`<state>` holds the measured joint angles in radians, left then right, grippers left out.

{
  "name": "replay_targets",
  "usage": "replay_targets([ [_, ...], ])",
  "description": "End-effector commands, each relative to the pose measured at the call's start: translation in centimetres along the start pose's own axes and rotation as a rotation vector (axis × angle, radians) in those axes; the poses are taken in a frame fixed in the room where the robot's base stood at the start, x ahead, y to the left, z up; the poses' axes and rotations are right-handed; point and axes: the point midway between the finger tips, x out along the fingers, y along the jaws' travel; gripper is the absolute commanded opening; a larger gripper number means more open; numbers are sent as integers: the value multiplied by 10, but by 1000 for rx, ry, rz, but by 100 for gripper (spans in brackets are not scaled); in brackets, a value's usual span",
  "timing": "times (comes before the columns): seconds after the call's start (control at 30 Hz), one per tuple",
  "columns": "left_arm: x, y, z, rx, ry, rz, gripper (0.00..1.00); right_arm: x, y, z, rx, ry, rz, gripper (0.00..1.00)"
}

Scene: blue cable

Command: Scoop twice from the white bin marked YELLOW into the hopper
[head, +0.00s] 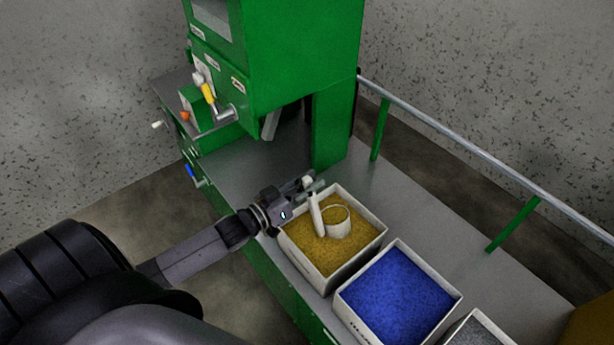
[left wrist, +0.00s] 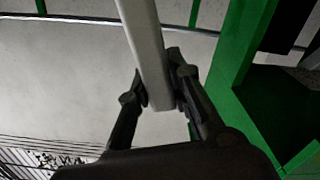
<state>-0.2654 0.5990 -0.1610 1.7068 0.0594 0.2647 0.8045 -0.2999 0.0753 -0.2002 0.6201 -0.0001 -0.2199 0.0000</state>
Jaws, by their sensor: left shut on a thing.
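A white bin (head: 354,268) holding yellow granules stands on the grey bench of a green machine; its marking cannot be read. A white scoop (head: 339,221) with a round cup and an upright handle is in this bin, its cup at the granules' surface. My left gripper (head: 311,184) is at the bin's back left corner, at the top of the scoop's handle. In the left wrist view its fingers (left wrist: 163,98) are shut on the pale handle (left wrist: 146,45). I cannot tell how full the cup is. The hopper cannot be made out for certain. My right gripper is not in view.
A white bin of blue granules (head: 399,292) stands beside the yellow one, and a bin of grey granules (head: 478,332) beyond it. The green machine (head: 300,50) with levers rises behind. A metal railing (head: 450,137) runs along the far side. The bench (head: 245,172) is bare under the machine.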

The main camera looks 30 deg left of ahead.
Motion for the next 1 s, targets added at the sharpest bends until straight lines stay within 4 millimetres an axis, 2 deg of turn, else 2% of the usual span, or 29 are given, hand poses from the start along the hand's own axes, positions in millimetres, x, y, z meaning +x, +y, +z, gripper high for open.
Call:
replay_targets([
  [0.87,0,66,-56,203,4,1,0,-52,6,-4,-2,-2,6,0],
  [1.0,0,74,-69,225,4,2,0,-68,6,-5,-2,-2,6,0],
])
